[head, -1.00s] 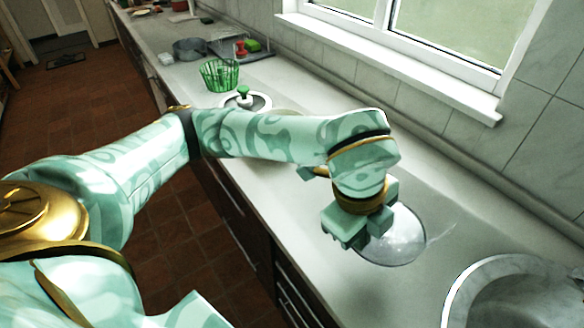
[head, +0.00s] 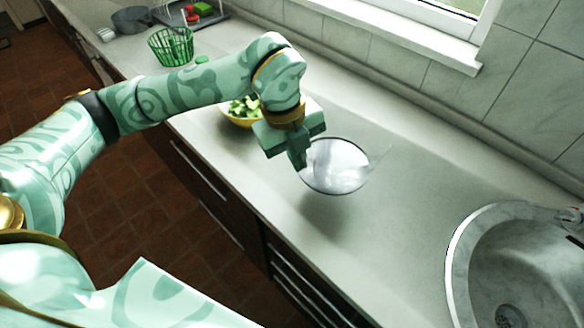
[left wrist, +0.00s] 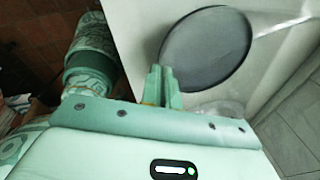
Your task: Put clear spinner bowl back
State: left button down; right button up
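The clear spinner bowl (head: 338,168) is a round, see-through bowl near the middle of the head view. My left gripper (head: 299,156) is at the bowl's left rim, with its fingers close together and pinched on the rim. In the left wrist view, the fingers (left wrist: 162,86) meet at the edge of the bowl (left wrist: 207,48). The bowl appears held over the counter; its exact height is hard to tell. The green spinner basket (head: 171,46) stands farther back on the counter. The green knob of the lid (head: 202,59) shows behind my left arm. My right gripper is not in view.
A yellow bowl of chopped greens (head: 241,113) stands just behind my left gripper. A round sink (head: 455,262) is at the lower right. A grey pot (head: 131,20) and a dark tray (head: 222,14) are at the back. The counter between bowl and sink is clear.

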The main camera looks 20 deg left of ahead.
pick_arm(q)
jog(key=w+a+f, duration=0.1)
jog(key=f, duration=0.2)
jog(key=w+a+f+b, duration=0.1)
jog(key=f, duration=0.2)
jog(key=w+a+f+b, duration=0.1)
jog(key=f, duration=0.2)
jog(key=shift+w+a+f, duration=0.1)
jog(key=shift+w+a, duration=0.15)
jog(key=shift+a, duration=0.1)
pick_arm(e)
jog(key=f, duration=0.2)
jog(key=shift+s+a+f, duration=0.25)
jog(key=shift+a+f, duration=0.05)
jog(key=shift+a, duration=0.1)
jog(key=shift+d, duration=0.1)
pick_arm(q)
jog(key=c, duration=1.7)
grip_release()
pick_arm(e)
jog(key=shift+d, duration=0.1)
